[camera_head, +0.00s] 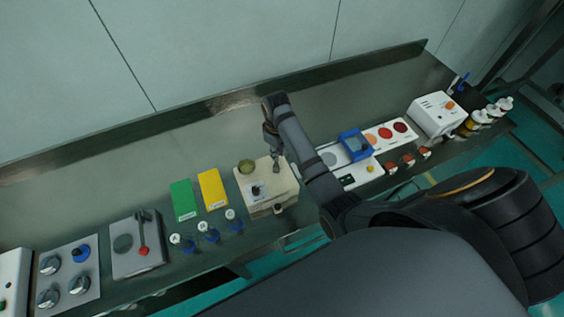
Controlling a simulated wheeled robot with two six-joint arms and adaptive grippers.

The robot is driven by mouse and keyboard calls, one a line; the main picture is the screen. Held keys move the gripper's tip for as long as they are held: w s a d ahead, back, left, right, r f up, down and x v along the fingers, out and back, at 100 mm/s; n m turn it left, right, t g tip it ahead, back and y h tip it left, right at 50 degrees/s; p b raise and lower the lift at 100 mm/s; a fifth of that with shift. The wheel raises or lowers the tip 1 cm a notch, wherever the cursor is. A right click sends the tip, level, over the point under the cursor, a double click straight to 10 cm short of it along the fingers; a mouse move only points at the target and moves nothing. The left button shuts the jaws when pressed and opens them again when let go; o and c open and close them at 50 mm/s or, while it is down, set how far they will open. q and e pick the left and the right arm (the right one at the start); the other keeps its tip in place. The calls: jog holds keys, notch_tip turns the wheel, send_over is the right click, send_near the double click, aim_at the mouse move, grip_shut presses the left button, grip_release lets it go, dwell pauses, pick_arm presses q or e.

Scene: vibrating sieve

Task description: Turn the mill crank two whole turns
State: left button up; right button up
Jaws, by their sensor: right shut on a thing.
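The mill (268,198) is a cream box on the bench at the middle of the view, with a round olive-coloured hopper (246,166) on top and a small dark knob on a pale plate at its front. My right gripper (277,168) points down at the top right of the mill, at its back edge. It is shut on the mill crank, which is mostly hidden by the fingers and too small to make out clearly. The crank's angle cannot be told. My left gripper is out of view.
Green (184,200) and yellow (213,189) blocks and several blue-and-white bottles stand left of the mill. A grey panel with a red-tipped lever (143,250) is further left. A blue-framed device (356,145) and a white machine (437,114) stand to the right.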

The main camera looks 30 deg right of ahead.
jog(key=shift+w+d+r, duration=0.1)
jog(key=shift+s+d, duration=0.45)
jog(key=shift+d, duration=0.05)
jog(key=shift+s, duration=0.1)
jog(key=shift+s+d, duration=0.3)
jog(key=shift+s, duration=0.55)
jog(key=shift+s, duration=0.2)
jog(key=o, duration=0.9)
